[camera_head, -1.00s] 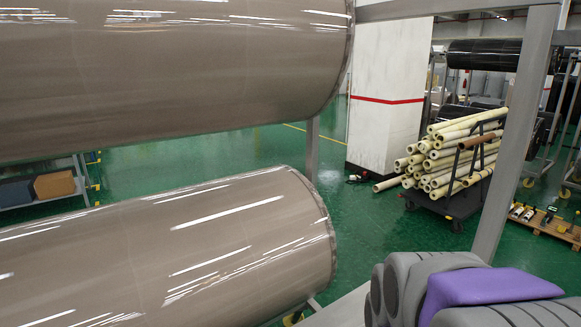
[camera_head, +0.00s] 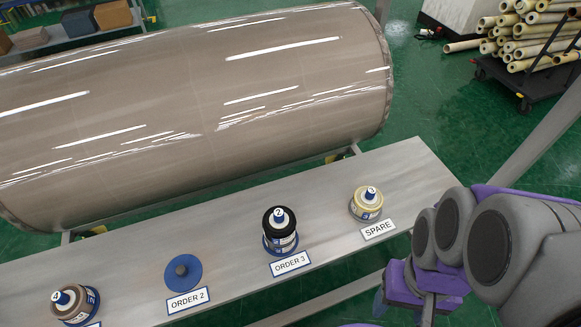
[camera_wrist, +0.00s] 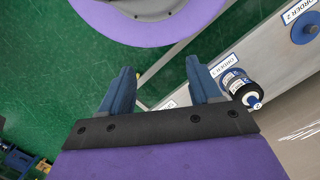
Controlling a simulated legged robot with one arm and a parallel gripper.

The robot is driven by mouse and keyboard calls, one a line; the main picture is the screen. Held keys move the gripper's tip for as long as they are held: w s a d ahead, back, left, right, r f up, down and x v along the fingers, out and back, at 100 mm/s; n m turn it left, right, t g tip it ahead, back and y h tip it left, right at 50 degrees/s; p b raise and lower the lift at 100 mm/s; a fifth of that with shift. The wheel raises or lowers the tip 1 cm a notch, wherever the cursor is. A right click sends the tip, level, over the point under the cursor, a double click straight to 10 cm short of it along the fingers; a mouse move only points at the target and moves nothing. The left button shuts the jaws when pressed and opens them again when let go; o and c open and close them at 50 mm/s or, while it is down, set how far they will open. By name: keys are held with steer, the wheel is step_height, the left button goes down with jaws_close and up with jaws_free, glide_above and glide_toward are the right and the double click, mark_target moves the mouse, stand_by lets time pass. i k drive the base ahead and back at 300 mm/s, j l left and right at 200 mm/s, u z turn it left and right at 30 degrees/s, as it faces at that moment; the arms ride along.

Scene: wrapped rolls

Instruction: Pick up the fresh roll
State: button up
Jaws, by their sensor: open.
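The head view shows several wrapped rolls on blue-based holders along a grey shelf (camera_head: 225,226). A cream roll (camera_head: 366,206) stands at the SPARE label (camera_head: 379,229). A black-topped roll (camera_head: 281,230) with a tag reading 2 stands at ORDER 3. A tan roll (camera_head: 75,304) stands at the lower left, its label cut off. At ORDER 2 a blue holder (camera_head: 183,273) has a bare post and no roll. None is marked "fresh". My gripper (camera_wrist: 163,88) is open and empty in the wrist view, left of the black-topped roll (camera_wrist: 240,90) and apart from it.
A huge wrapped cylinder (camera_head: 200,110) lies behind the shelf. A cart of cream tubes (camera_head: 530,35) stands at the upper right, beside a white pillar base. A grey rail slants at the right. Green floor (camera_head: 440,130) is open between the shelf and the cart.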

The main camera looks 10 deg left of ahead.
mark_target(278, 223)
steer(key=k+j, duration=0.15)
steer(key=j, duration=0.2)
steer(key=k+j, duration=0.15)
steer(key=j, duration=0.2)
steer(key=k+j, duration=0.15)
steer(key=j, duration=0.2)
steer(key=k+j, duration=0.15)
steer(key=j, duration=0.2)
